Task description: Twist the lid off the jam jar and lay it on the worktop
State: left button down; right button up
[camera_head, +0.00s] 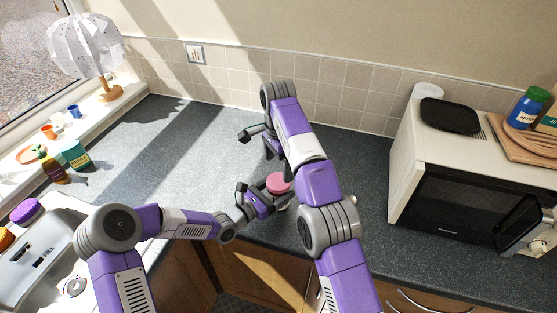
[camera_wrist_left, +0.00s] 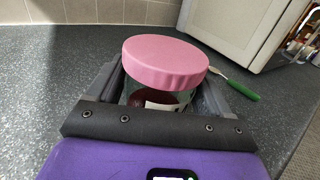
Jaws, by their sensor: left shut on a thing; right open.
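The jam jar (camera_wrist_left: 160,99) is clear glass with dark red jam and a pale label, standing upright near the worktop's front edge. Its pink lid (camera_wrist_left: 165,62) sits on top and also shows in the head view (camera_head: 279,183). My left gripper (camera_head: 263,190) is shut on the jar's body below the lid, one finger on each side. My right gripper (camera_head: 258,143) is open and empty, behind and a little left of the jar in the head view. The grey speckled worktop (camera_head: 180,137) lies under them. My right arm hides some worktop right of the jar.
A green-handled utensil (camera_wrist_left: 241,89) lies behind the jar to the right. A microwave (camera_head: 408,165) stands at the right, with a dark tray (camera_head: 451,116) on it. The worktop's left-middle is clear.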

aim_at(278, 181)
jog(key=m, duration=0.8)
jog(key=shift+r, duration=0.1)
jog(key=m, duration=0.6)
jog(key=shift+w+r, duration=0.1)
jog(key=shift+r, duration=0.05)
jog(key=shift+f, duration=3.95)
jog(key=c, duration=1.1)
jog(key=n, duration=0.3)
